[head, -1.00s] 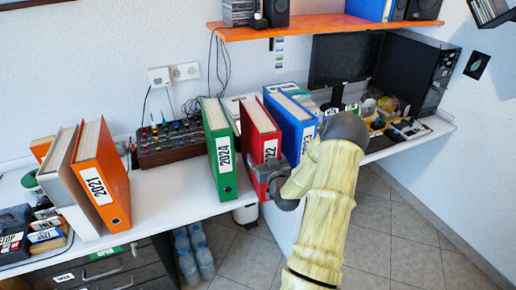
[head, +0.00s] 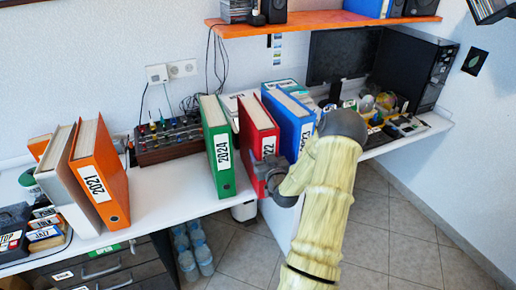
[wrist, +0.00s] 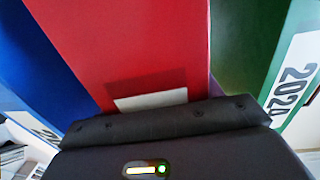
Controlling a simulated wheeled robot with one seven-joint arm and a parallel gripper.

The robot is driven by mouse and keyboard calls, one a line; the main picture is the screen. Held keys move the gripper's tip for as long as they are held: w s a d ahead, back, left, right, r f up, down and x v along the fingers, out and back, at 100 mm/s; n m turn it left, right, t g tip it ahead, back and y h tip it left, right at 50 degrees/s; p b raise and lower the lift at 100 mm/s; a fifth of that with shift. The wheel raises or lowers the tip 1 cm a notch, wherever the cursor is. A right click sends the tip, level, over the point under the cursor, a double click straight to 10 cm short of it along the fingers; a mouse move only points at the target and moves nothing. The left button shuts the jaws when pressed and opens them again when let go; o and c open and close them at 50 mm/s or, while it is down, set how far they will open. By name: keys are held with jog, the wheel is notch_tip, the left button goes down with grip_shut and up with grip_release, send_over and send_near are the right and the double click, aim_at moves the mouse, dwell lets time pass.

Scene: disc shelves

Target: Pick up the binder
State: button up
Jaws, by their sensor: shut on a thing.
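Several binders stand upright on the white desk. The red binder (head: 257,127), with a label ending in "22", stands between the green "2024" binder (head: 217,147) and the blue binder (head: 291,122). An orange "2021" binder (head: 101,178) stands farther left beside a grey one (head: 57,170). My gripper (head: 268,172) is at the lower front of the red binder's spine and is shut on it. In the wrist view, the red binder (wrist: 130,45) fills the middle, right in front of my gripper; its fingertips are hidden there.
The blue binder (wrist: 38,70) and the green binder (wrist: 250,45) flank the red one closely. A monitor (head: 343,55) and a black computer tower (head: 417,70) stand at the back right. An orange shelf (head: 330,24) hangs above. Clear floor lies in front.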

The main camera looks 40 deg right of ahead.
aim_at(264, 130)
jog(key=shift+r, duration=0.25)
notch_tip(264, 130, up, 10)
jog(key=shift+f, duration=0.15)
dwell(0.3)
jog(key=shift+w, duration=0.1)
dwell(0.4)
